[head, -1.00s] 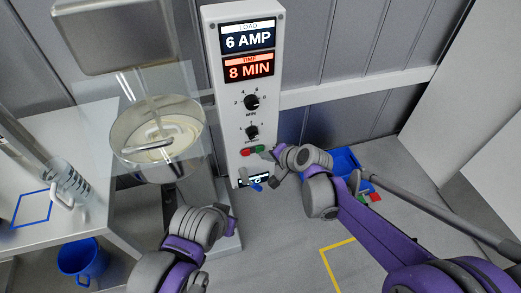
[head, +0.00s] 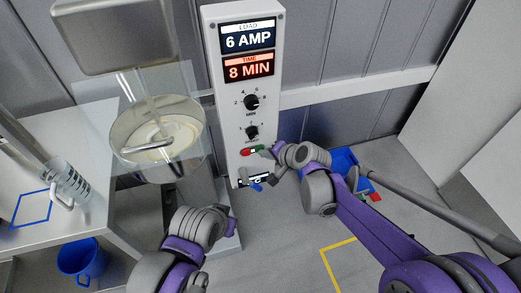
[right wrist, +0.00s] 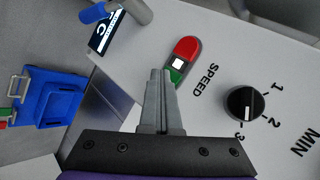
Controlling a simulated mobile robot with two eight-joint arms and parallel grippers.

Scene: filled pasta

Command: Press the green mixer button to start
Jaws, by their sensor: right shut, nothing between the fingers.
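The white control panel (head: 228,110) stands upright right of the mixer bowl (head: 125,160). Its button block has a red button (head: 245,153) and a green button (head: 258,149), with a small white square between them in the right wrist view. My right gripper (right wrist: 160,73) is shut and empty. Its tips are right at the green button (right wrist: 175,77), overlapping its edge in the right wrist view; I cannot tell whether they touch it. The red button (right wrist: 187,48) is clear of the fingers. My left arm shows at lower left, its gripper out of sight.
The panel displays read 6 AMP and 8 MIN. Dials (head: 251,102) sit above the buttons, and a blue-handled part (head: 256,187) juts out below. A table (head: 100,190) with a clear jug (head: 68,182) is at left.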

